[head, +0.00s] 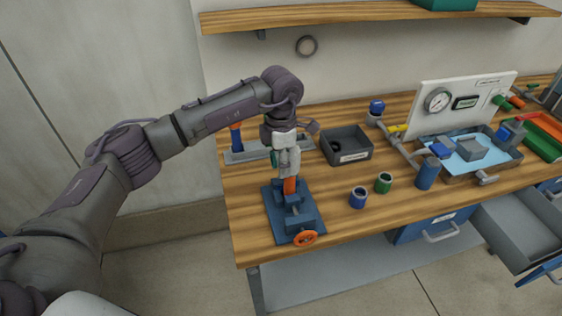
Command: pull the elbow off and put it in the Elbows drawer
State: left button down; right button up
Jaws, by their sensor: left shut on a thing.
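My left gripper (288,172) points down over the blue vise (277,217) with the orange handwheel, at the front left of the bench. It is shut at the top of an upright orange piece (289,186) that stands at the vise jaws. The fingers largely cover what they hold, so I cannot make out the elbow's shape or whether it is still joined to the piece below. A grey drawer (510,222) with a blue front stands open at the right under the bench; its label is not readable. My right gripper is not in view.
A dark bin (346,145) stands behind the vise. A blue cup (358,197) and a green cup (383,183) stand to its right. A gauge panel (459,105) and a blue tray (500,155) fill the right. A closed blue drawer (412,233) hangs beside the open one.

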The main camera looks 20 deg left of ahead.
pick_arm(q)
jog(key=shift+r, duration=0.25)
jog(key=shift+r, duration=0.5)
jog(key=shift+r+p, duration=1.4)
jog(key=shift+r, duration=1.05)
jog(key=shift+s+f+m, duration=0.25)
jog(key=shift+s+m, duration=0.25)
jog(key=shift+m, duration=0.2)
jog(key=s+f+m+b, duration=0.1)
jog(key=s+f+m, duration=0.1)
jog(key=s+m, duration=0.8)
jog(key=s+f+m+b, duration=0.1)
jog(key=s+f+m, duration=0.1)
jog(key=s+m, duration=0.8)
jog(key=m, duration=0.3)
jog(key=shift+a+b, duration=0.3)
jog(key=shift+b, duration=0.1)
